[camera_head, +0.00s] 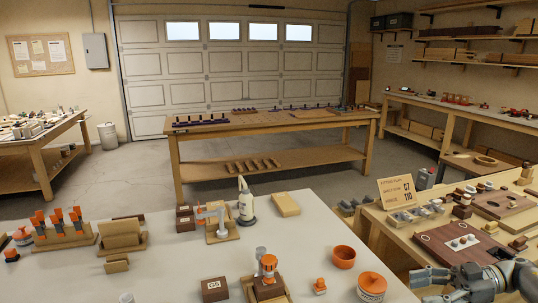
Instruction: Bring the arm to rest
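My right arm (500,277) comes in at the lower right corner. My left arm and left gripper are not in view.
An orange bowl (344,257), a small orange knob (320,286) and a dark box marked G5 (214,290) are on the bench. A wooden side table with a dark red board (455,249) adjoins at right. The bench's middle is fairly clear.

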